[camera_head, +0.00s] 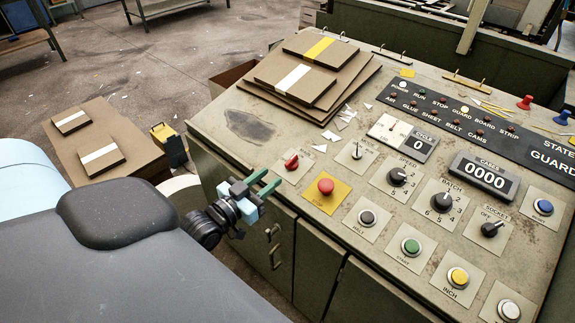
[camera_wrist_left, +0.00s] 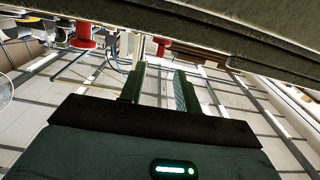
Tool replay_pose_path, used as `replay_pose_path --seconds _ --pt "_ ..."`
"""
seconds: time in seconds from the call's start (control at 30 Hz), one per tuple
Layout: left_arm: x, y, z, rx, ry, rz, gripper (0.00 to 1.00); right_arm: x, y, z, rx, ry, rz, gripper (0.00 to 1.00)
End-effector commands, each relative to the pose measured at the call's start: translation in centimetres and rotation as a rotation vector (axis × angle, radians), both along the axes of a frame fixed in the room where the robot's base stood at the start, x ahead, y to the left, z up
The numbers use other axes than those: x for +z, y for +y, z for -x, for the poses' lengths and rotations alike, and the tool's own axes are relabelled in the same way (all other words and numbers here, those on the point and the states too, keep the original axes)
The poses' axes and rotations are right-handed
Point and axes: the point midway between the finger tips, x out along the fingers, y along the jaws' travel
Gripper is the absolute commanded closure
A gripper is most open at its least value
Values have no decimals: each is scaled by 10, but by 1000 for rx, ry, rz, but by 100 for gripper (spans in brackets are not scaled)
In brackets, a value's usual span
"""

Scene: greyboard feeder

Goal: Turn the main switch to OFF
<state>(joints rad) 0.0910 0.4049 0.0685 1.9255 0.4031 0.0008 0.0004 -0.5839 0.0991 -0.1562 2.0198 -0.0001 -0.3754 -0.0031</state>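A red turn knob (camera_head: 291,162) sits on a pale plate at the left front edge of the sloping control panel; it looks like the main switch, but its lettering is too small to read. My left gripper (camera_head: 268,183) is just off the panel's front edge, below and to the left of the red knob and apart from it. Its two green fingers stand apart with nothing between them. My right gripper is not in view.
A red mushroom stop button (camera_head: 326,186) on a yellow plate is close to the right of the gripper. A stack of boards (camera_head: 350,90) lies behind the knob. A black socket knob (camera_head: 491,229) and several push buttons fill the right side.

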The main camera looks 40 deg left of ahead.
Motion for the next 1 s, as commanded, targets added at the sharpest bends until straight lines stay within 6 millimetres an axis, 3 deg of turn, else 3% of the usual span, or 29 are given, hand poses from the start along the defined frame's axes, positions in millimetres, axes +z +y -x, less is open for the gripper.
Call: replay_pose_path --seconds 0.6,1.0 --pt "0 -6 -69 0 0 0 67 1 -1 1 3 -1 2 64" --pt "0 -7 -76 -1 2 0 67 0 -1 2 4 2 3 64"
